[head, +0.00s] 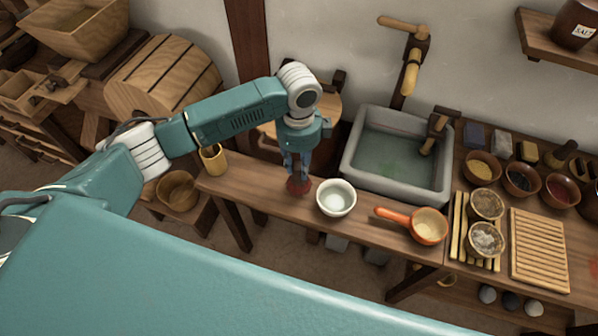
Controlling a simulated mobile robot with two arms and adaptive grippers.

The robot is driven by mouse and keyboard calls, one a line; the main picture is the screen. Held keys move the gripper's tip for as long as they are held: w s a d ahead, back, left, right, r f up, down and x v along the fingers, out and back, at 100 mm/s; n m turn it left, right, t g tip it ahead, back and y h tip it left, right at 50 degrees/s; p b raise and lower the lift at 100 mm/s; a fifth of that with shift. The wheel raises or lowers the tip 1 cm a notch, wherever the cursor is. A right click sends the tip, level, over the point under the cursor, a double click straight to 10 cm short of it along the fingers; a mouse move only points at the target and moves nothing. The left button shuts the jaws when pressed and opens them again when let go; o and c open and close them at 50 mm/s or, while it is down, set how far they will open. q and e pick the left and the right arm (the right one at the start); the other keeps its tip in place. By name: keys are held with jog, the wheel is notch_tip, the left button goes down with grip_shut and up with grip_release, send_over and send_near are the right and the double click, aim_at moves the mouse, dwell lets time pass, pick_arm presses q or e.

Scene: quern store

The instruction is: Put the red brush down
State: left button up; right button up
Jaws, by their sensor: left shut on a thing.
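My left gripper (296,171) points straight down over the wooden counter, left of a white bowl (336,207). It is shut on the red brush (298,187), whose round red lower part shows just under the fingers. The brush is at or very near the counter top (255,196); I cannot tell whether it touches. The fingers hide its upper part. My right gripper is not in view.
A stone sink (357,166) with water stands behind the bowl. An orange-handled pan (428,227) is to the right, then a slatted rack and small bowls. A wooden cup (214,159) stands at the counter's left end. Some counter between cup and brush is clear.

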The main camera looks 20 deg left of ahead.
aim_at(299, 175)
pick_arm(q)
notch_tip(299, 175, down, 3)
jog(key=shift+f+p, duration=0.2)
jog(key=shift+p, duration=0.1)
jog(key=shift+f, duration=0.45)
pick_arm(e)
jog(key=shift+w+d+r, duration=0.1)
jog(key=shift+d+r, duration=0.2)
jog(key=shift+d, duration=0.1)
pick_arm(q)
jog(key=o, duration=1)
jog(key=shift+f, duration=0.15)
notch_tip(299, 175, up, 12)
jog(key=shift+r+b, duration=0.2)
jog(key=shift+b, duration=0.7)
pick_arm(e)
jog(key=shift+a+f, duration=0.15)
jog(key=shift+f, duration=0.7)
pick_arm(q)
jog(key=shift+f, duration=0.1)
